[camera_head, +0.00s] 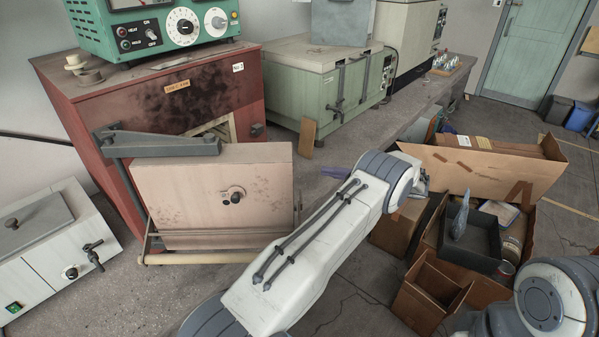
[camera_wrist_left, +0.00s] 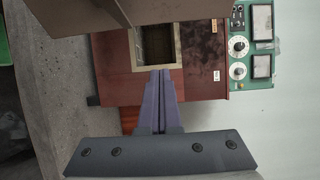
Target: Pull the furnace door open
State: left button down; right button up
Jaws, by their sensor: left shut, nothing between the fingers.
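The red furnace (camera_head: 85,105) stands at the left with soot marks on its front. Its beige door (camera_head: 180,190), with a round hub and dark knob (camera_head: 234,196), stands out in front of the furnace, apart from the front, and hides most of the opening (camera_head: 218,128). The wrist view shows the dark opening (camera_wrist_left: 157,45) and part of the door (camera_wrist_left: 75,12) at the top. My left gripper (camera_wrist_left: 160,78) is shut and empty, its purple fingers pointing towards the opening. My right gripper is out of view.
A green cabinet (camera_head: 300,88) stands behind at the right. Cardboard boxes (camera_head: 480,165) and a black tray (camera_head: 470,240) lie right of my left arm. A white device (camera_head: 50,250) stands at the lower left. A bar (camera_head: 215,257) runs below the door.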

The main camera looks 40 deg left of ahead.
pick_arm(q)
jog(key=p+x, duration=0.6)
jog(key=x, duration=0.4)
jog(key=s+d+p, duration=0.2)
jog(key=s, duration=0.1)
jog(key=shift+d+p, duration=0.2)
jog(key=shift+p, duration=0.1)
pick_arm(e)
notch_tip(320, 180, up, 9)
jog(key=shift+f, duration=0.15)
